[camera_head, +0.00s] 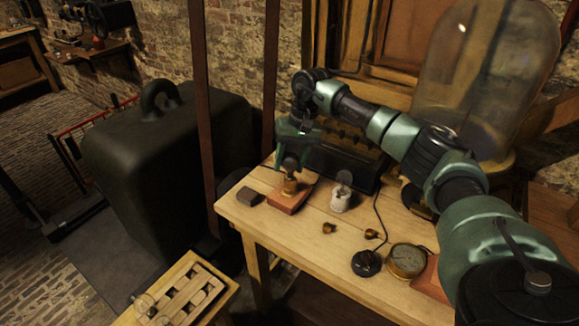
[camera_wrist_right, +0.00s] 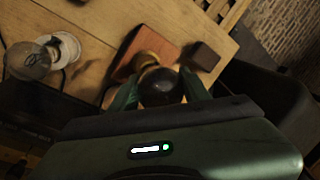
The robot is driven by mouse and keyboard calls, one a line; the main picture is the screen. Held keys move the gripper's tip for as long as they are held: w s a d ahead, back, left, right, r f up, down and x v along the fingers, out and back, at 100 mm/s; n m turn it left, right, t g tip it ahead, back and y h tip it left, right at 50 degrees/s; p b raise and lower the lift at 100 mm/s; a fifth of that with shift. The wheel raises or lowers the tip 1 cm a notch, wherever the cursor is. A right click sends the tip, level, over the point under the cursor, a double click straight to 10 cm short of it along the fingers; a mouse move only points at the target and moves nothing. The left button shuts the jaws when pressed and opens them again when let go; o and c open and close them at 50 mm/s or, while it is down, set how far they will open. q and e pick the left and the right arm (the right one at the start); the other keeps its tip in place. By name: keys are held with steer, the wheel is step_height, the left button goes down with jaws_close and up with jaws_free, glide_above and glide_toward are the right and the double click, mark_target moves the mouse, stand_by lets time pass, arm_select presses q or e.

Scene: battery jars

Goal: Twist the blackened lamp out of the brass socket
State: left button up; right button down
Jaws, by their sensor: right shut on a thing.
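My right gripper (camera_head: 291,165) reaches down over the brass socket (camera_head: 290,187), which stands on a red-brown block (camera_head: 284,206) near the table's left end. In the right wrist view the dark, blackened lamp (camera_wrist_right: 160,88) sits between the two green fingers, and my right gripper (camera_wrist_right: 160,94) is shut on it. The brass socket (camera_wrist_right: 146,60) shows just past the lamp on its block (camera_wrist_right: 160,43). The lamp appears in line with the socket; whether its thread is still engaged cannot be told. In the head view the fingers largely hide the lamp. My left gripper is not in view.
A white holder (camera_head: 340,201) with a clear glass lamp (camera_head: 343,177) stands right of the socket. A small dark block (camera_head: 251,196) lies left. Small brass pieces (camera_head: 329,228), a round gauge (camera_head: 406,261) and a black cable knob (camera_head: 367,263) are nearer. A dark case (camera_head: 340,160) stands behind.

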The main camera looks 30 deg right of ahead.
steer(key=shift+n, duration=0.7)
steer(key=c, duration=0.6)
jaws_free()
